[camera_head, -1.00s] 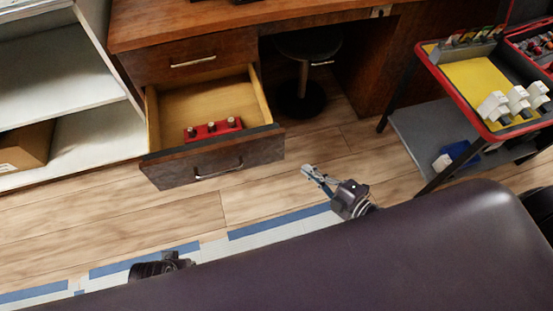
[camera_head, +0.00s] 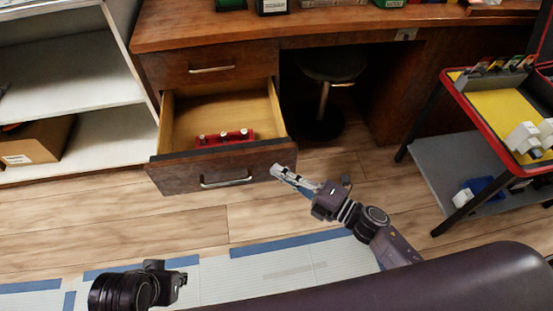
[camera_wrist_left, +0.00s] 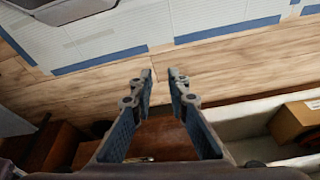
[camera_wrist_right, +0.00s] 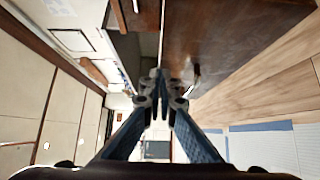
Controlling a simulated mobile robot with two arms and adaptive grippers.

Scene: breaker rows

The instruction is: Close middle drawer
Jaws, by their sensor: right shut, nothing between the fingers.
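The middle drawer (camera_head: 183,178) of the wooden desk stands pulled out in the head view, with a red block with several pale knobs (camera_head: 224,138) inside. Its front has a metal handle (camera_head: 226,182). My right gripper (camera_head: 281,173) is shut and empty, with its tips at the right end of the drawer front; I cannot tell whether they touch. The right wrist view shows the shut fingers (camera_wrist_right: 160,78) close beside a dark wooden panel. My left gripper (camera_wrist_left: 163,77) is open and empty in the left wrist view, above the floor.
A closed drawer (camera_head: 200,72) is above the open one. A stool (camera_head: 327,80) stands under the desk. A cart with a red-edged tray (camera_head: 478,112) is at the right. White shelves with a cardboard box (camera_head: 38,140) are at the left.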

